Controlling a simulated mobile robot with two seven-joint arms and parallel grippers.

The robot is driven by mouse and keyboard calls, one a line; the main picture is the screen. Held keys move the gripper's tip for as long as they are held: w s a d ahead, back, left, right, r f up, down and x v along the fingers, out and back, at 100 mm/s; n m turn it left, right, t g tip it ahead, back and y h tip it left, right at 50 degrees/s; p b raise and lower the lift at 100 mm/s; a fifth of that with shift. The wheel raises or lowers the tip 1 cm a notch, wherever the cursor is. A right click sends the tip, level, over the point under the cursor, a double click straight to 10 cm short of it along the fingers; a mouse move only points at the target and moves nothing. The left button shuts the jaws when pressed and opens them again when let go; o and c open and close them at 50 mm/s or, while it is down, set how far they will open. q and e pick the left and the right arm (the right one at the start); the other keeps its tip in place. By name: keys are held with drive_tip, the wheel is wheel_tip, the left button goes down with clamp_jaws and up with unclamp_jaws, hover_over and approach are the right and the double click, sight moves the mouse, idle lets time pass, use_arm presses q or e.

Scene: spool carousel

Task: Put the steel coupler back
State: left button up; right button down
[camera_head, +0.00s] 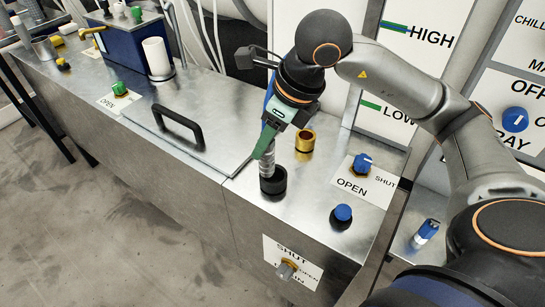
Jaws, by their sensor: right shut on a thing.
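The steel coupler (267,163) is a ribbed silver cylinder in the middle of the view. My right gripper (265,147) comes down from above and is shut on its upper part. The coupler is close to upright. Its lower end is at a black ring-shaped holder (273,182) on the metal counter. I cannot tell whether it is seated in the holder or just above it. The green fingers hide part of the coupler's top. My left gripper is not in view.
A brass ring (305,140) stands just behind the coupler. A blue knob (362,163) and a blue-capped black knob (341,216) are to the right. A lid with a black handle (178,126) lies left. The counter's front edge is close to the holder.

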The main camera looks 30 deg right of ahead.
sight(273, 157)
drive_tip(key=d+f, duration=0.1)
drive_tip(key=f, duration=0.1)
drive_tip(key=w+d+f, duration=0.1)
drive_tip(key=f, duration=0.2)
drive_tip(key=w+d+f, duration=0.1)
drive_tip(key=f, duration=0.2)
drive_tip(key=shift+w+d, duration=0.1)
drive_tip(key=shift+w, duration=0.15)
drive_tip(key=shift+f, duration=0.15)
drive_tip(key=shift+f, duration=0.1)
drive_tip(key=c, duration=1)
unclamp_jaws()
drive_tip(key=shift+f+b, duration=0.1)
drive_tip(key=shift+b, duration=0.2)
drive_tip(key=o, duration=0.5)
